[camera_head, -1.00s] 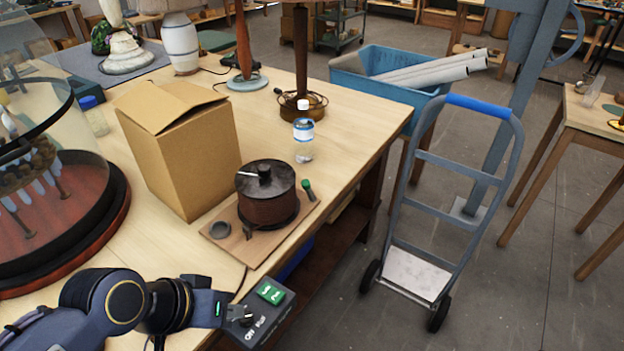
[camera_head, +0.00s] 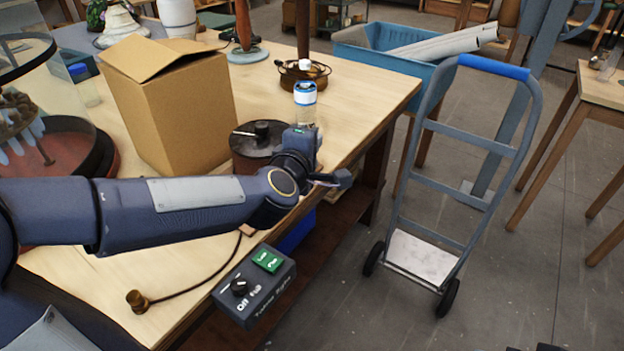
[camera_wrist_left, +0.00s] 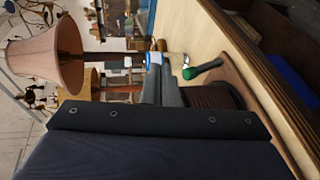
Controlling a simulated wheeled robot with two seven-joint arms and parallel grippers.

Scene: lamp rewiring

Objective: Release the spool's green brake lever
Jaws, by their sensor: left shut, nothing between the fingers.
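The spool (camera_head: 252,140) is a dark, round drum on the table, partly hidden behind my left wrist in the head view. It also shows in the left wrist view (camera_wrist_left: 212,95). The green-knobbed brake lever (camera_wrist_left: 190,73) shows beside the spool in the left wrist view; my arm hides it in the head view. My left gripper (camera_head: 312,137) reaches over the board's front right side. Its fingers (camera_wrist_left: 160,78) are together and empty, just left of the green knob in the wrist view. I cannot tell whether they touch it. Dark tips at the head view's bottom right may be my right gripper.
A cardboard box (camera_head: 185,105) stands left of the spool and a clear bottle (camera_head: 304,98) behind the gripper. A switch box (camera_head: 255,285) sits at the table's front edge. A hand truck (camera_head: 440,190) stands on the floor to the right.

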